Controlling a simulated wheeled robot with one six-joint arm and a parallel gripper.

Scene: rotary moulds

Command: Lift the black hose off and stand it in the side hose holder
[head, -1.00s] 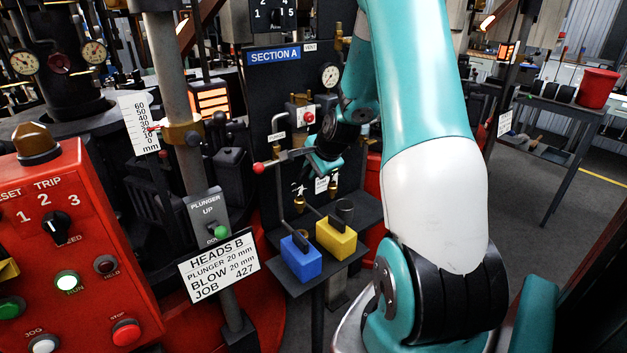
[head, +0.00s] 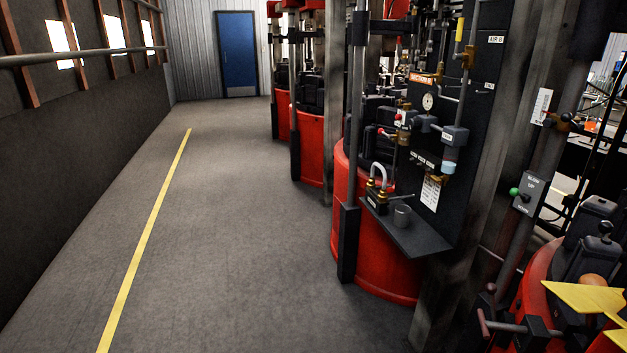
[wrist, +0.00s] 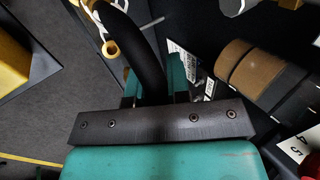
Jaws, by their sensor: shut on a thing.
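In the wrist view my gripper (wrist: 154,72) has its two teal fingers closed around the black hose (wrist: 147,42). The hose is thick and smooth and runs up and left out of the picture; its ends are hidden. The head view shows an open grey cup (head: 402,216) on a small dark shelf (head: 425,238) on the side of a machine. I cannot tell if this cup is the side hose holder.
In the wrist view a brass ring fitting (wrist: 110,47), a yellow block (wrist: 12,68) and a tan-and-dark cylinder (wrist: 245,68) are near. The aisle floor (head: 230,220) is clear.

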